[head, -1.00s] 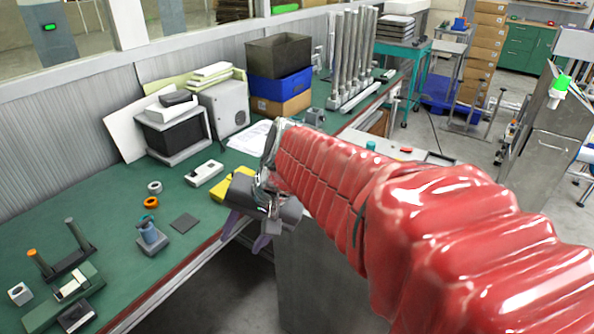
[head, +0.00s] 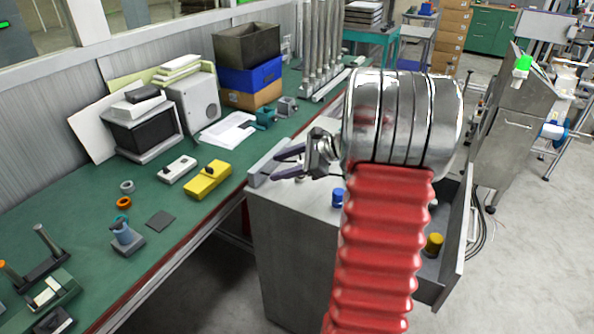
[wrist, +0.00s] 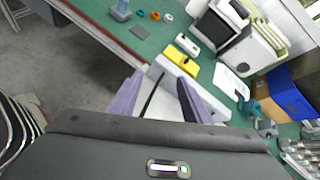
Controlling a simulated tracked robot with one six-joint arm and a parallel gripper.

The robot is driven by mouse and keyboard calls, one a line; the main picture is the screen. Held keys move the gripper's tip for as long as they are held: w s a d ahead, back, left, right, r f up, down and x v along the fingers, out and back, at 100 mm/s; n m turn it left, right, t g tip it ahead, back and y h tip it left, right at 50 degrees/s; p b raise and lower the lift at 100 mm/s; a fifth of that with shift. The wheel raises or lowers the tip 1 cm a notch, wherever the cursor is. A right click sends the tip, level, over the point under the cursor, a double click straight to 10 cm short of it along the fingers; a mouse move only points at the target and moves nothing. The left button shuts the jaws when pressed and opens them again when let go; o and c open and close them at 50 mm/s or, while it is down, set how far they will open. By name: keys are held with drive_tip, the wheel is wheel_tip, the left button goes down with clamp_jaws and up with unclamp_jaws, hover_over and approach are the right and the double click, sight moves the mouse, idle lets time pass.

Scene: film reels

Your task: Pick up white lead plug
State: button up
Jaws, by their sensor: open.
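My gripper (head: 275,163) has two purple fingers, spread apart with nothing between them. It points left above the near left end of the grey metal cabinet (head: 285,222). In the wrist view, the open fingers (wrist: 158,80) frame a pale cabinet edge with a dark gap. A small white piece (head: 433,203) shows at the cabinet's open part, close under my arm and partly hidden; I cannot tell for certain that it is the white lead plug. It is well right of my gripper.
A blue piece (head: 338,198) and a yellow cylinder (head: 434,242) are at the cabinet, whose drawer (head: 458,245) stands open on the right. The green bench (head: 75,218) holds a yellow box (head: 208,180), grey ring (head: 127,187) and orange ring (head: 124,203). My arm hides the cabinet's middle.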

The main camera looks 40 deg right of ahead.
sight(304, 176)
drive_tip(key=d+m, duration=0.1)
drive_tip(key=d, duration=0.1)
drive_tip(key=d+f+m+t, duration=0.1)
drive_tip(key=d, duration=0.2)
drive_tip(key=d+f+m+h, duration=0.1)
drive_tip(key=d, duration=0.2)
drive_tip(key=shift+s+f+t, duration=0.1)
drive_tip(key=shift+s+t, duration=0.2)
drive_tip(key=shift+t, duration=0.1)
drive_tip(key=shift+s+d+f+m, duration=0.15)
drive_tip(key=shift+s+f+m, duration=0.5)
drive_tip(key=shift+m, duration=0.55)
drive_tip(key=shift+s+d+f+m+t, duration=0.15)
drive_tip(key=shift+s+f+m+t, duration=0.1)
drive_tip(key=shift+s+m+t, duration=0.3)
drive_tip(key=shift+w, duration=0.1)
drive_tip(key=shift+w, duration=0.1)
drive_tip(key=shift+x, duration=1.1)
drive_tip(key=shift+g, duration=0.25)
drive_tip(key=shift+x, duration=2.6)
drive_tip(key=shift+d, duration=0.15)
